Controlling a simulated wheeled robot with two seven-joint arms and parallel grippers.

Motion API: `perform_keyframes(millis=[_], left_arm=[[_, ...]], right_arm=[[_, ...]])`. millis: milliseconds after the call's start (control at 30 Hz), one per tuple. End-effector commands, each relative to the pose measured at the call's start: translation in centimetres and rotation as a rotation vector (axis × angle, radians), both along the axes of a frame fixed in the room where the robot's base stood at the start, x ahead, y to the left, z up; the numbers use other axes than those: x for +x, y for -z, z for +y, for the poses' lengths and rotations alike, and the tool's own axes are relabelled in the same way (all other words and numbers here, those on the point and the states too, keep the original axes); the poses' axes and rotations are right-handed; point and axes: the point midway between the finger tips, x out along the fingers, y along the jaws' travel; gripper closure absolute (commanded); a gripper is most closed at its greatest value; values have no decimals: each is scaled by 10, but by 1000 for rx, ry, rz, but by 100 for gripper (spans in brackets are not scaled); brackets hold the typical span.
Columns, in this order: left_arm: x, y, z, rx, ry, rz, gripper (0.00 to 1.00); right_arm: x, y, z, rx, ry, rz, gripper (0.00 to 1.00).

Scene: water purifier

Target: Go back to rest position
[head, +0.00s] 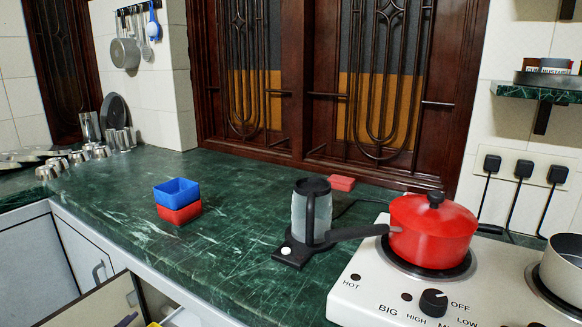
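Neither of my grippers shows in the head view, so I cannot see whether they are open or shut. A grey jug-like appliance (300,218) with a black lid and handle stands upright on the green marble counter (230,255). Its black base (291,253) has a white round button. A blue square bowl (177,191) sits on a red one (180,213), left of the jug.
A red pot (432,236) sits on the white stove (372,292) at right, its handle reaching toward the jug. A steel pot (566,268) stands at the right edge. Metal cups (78,158) stand far left. An open drawer (100,303) juts out at lower left.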

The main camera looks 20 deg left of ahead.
Motion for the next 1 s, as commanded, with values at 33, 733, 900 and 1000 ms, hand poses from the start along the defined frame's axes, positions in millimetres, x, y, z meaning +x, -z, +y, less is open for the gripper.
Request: perform_keyframes(millis=[33, 733, 900, 1000], left_arm=[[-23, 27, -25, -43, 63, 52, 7], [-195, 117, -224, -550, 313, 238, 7], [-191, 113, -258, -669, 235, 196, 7], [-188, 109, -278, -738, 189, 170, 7]], right_arm=[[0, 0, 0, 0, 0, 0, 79], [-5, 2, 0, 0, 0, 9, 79], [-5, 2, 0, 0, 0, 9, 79], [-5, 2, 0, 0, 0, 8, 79]])
